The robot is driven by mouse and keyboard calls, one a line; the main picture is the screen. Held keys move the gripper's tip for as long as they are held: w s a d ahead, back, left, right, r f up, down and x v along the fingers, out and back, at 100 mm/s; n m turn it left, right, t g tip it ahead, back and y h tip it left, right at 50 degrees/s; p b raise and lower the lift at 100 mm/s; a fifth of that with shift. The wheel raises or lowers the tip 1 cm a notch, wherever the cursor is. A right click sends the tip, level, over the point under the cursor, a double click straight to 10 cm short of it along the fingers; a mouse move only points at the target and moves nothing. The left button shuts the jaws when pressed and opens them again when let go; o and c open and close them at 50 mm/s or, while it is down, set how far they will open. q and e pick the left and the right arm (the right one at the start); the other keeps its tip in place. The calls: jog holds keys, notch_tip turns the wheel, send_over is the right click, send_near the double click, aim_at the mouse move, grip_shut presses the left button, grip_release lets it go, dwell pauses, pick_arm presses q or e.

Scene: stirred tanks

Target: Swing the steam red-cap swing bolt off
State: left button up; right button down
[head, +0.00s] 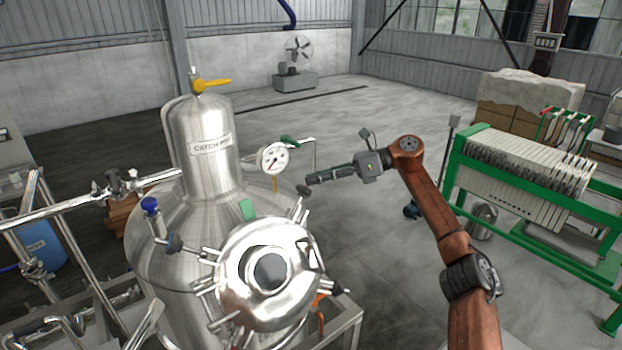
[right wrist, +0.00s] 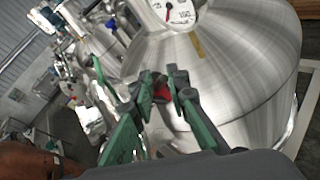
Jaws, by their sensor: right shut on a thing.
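The steel tank (head: 165,260) has a round manway lid (head: 237,275) with several swing bolts around its rim. My right gripper (head: 309,182) reaches in from the right to just above the upper right of the lid. In the right wrist view its two green-and-dark fingers (right wrist: 162,78) are closed about the red-cap swing bolt (right wrist: 162,92), whose red end shows between them. In the head view the red cap cannot be made out; a bolt shank (head: 299,210) shows just below the fingertips. My left gripper is out of view.
A pressure gauge (head: 273,158) and thin bent pipe stand close to the left of my right gripper. A yellow-handled valve (head: 211,84) tops the catch pot (head: 205,125). A green-framed filter press (head: 525,180) stands at right. Open floor (head: 365,240) lies between.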

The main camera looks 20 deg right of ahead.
jog(key=shift+w+f, duration=0.45)
jog(key=shift+w, duration=0.1)
jog(key=c, duration=2.1)
grip_release()
jog(key=shift+w+f, duration=0.1)
jog(key=shift+f, duration=0.1)
jog(key=shift+a, duration=0.1)
jog(key=v, duration=1.2)
jog(key=shift+r, duration=0.35)
